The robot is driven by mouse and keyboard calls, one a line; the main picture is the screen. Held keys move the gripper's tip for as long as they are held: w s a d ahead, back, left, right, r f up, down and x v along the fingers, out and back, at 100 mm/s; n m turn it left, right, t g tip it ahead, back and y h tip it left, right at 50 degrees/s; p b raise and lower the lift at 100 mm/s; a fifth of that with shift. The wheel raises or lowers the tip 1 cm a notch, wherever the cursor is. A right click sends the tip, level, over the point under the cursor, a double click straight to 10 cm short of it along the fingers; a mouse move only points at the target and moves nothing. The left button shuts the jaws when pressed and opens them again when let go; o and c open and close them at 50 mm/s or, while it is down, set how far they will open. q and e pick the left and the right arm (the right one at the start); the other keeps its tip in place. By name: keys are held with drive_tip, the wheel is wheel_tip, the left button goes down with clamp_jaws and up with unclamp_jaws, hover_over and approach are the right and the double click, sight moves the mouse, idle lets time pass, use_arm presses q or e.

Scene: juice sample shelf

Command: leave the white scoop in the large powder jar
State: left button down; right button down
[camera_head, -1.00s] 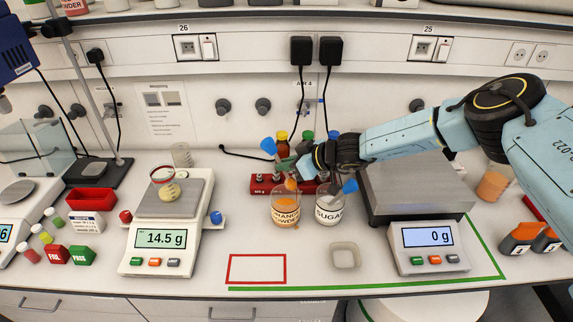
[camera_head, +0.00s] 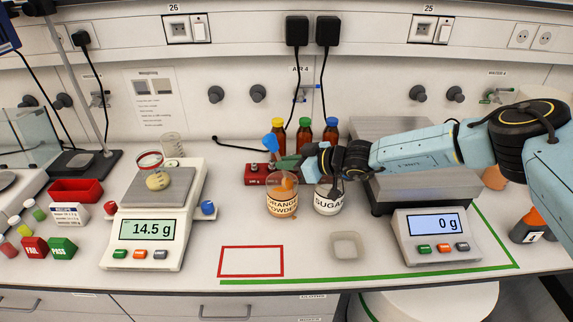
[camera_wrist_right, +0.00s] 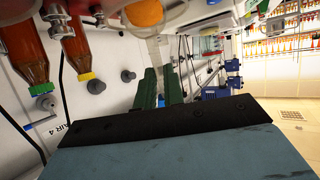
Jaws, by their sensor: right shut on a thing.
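The large orange powder jar (camera_head: 282,206) stands on the bench, with orange powder inside. My right gripper (camera_head: 287,165) is just above its mouth, with green fingers shut on the scoop. The scoop's blue handle (camera_head: 271,143) sticks up left of the fingers, and an orange patch shows at the jar mouth below them. In the right wrist view, a pale part of the scoop (camera_wrist_right: 156,52) shows beyond the fingers (camera_wrist_right: 161,88). The fingers and jar hide most of the scoop; I cannot tell how deep its bowl sits. My left gripper is not in view.
The sugar jar (camera_head: 327,203) stands close right of the powder jar, under my right wrist. Brown bottles (camera_head: 304,136) and a red rack (camera_head: 256,174) are behind. A scale reading 14.5 g (camera_head: 147,229) is left; a small dish (camera_head: 346,246) is in front.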

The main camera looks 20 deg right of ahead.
sight(289, 181)
drive_tip(key=shift+s+d+f+b, duration=0.1)
drive_tip(key=shift+d+f+b, duration=0.05)
drive_tip(key=shift+f+b, duration=2.55)
drive_tip(key=shift+f, duration=0.3)
drive_tip(key=c, duration=1.4)
unclamp_jaws()
drive_tip(key=shift+c, duration=0.2)
drive_tip(key=p+v, duration=0.1)
drive_tip(key=v, duration=1.2)
drive_tip(key=shift+s, duration=0.25)
drive_tip(key=shift+f, duration=0.1)
